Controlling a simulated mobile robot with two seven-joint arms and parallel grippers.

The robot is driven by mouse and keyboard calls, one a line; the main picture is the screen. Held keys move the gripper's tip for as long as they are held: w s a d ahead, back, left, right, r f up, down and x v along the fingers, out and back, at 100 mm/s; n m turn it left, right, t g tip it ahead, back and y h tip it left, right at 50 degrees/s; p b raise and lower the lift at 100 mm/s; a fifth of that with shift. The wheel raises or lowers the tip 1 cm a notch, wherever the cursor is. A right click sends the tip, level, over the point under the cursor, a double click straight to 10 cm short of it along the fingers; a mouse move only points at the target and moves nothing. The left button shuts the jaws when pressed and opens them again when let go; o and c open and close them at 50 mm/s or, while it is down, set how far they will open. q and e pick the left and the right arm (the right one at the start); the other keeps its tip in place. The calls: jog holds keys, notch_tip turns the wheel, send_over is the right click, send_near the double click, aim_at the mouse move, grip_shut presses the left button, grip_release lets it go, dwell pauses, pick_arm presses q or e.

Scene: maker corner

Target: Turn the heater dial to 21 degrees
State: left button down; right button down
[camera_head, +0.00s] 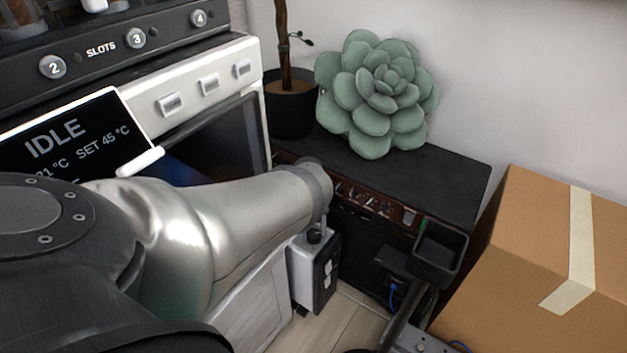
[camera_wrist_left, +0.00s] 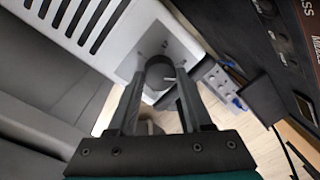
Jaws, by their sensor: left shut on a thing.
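The heater is a white ribbed body (camera_head: 262,305) standing low on the floor, with a control box (camera_head: 315,275) at its end. The dark round heater dial (camera_head: 314,236) sits on top of that box. In the left wrist view the dial (camera_wrist_left: 159,74) shows a pale pointer mark, and the heater's slotted white top (camera_wrist_left: 75,22) lies to the left. My left gripper (camera_wrist_left: 160,80) is shut on the dial, one finger on each side. In the head view my arm hides most of this gripper. The dial's scale is not readable.
A black cabinet (camera_head: 445,175) with a succulent (camera_head: 375,95) on it stands behind the heater. A cardboard box (camera_head: 535,245) is at the right. A machine with a screen (camera_head: 65,140) reading IDLE is at the left. A small dark open box (camera_head: 438,252) stands near the cabinet.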

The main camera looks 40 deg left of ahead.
pick_arm(q)
jog(key=m, duration=0.2)
jog(key=shift+m, duration=1.8)
jog(key=shift+c, duration=1.6)
grip_release()
